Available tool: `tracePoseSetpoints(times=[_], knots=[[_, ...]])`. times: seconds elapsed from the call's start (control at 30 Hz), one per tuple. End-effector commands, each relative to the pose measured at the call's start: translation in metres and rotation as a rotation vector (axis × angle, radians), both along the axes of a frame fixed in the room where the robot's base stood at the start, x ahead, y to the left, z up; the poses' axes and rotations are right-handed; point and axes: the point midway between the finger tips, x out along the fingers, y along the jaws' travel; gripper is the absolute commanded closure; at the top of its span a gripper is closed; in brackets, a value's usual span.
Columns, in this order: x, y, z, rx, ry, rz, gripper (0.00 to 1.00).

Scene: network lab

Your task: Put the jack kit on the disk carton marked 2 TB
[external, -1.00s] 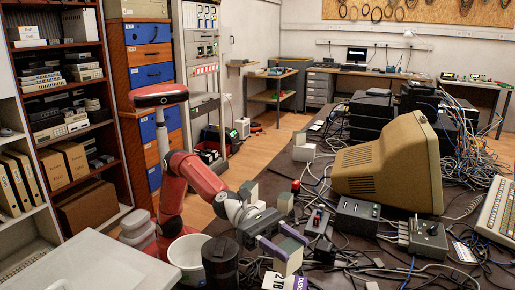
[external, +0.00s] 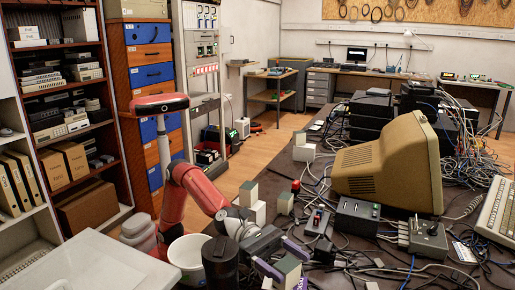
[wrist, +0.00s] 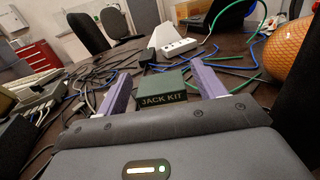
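In the external view the jack kit (external: 289,268) stands upright at the bottom centre, between the purple fingers of my gripper (external: 279,259). In the wrist view the jack kit (wrist: 163,92) shows its lettering, and the fingers of my gripper (wrist: 161,82) stand on both sides with narrow gaps. My gripper looks open around it.
Similar pale boxes (external: 284,203) stand behind my gripper. A black cylinder (external: 220,262) and a white bucket (external: 188,256) are to the left. A switch box (external: 357,216), a beige monitor (external: 388,165) and loose cables crowd the right. A power strip (wrist: 179,48) lies beyond the kit.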

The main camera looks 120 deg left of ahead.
Motion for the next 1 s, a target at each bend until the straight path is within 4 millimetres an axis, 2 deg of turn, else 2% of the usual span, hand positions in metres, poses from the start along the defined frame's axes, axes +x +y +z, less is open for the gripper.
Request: tracePoseSetpoints(times=[0.37, 0.47, 0.8, 1.0], knots=[[-0.003, 0.002, 0.002, -0.001, -0.001, 0.000, 0.31], [-0.016, 0.008, 0.001, -0.001, -0.002, 0.001, 0.31], [-0.081, 0.034, -0.001, 0.001, -0.003, 0.002, 0.31], [-0.105, 0.043, 0.001, 0.000, -0.001, 0.000, 0.31]])
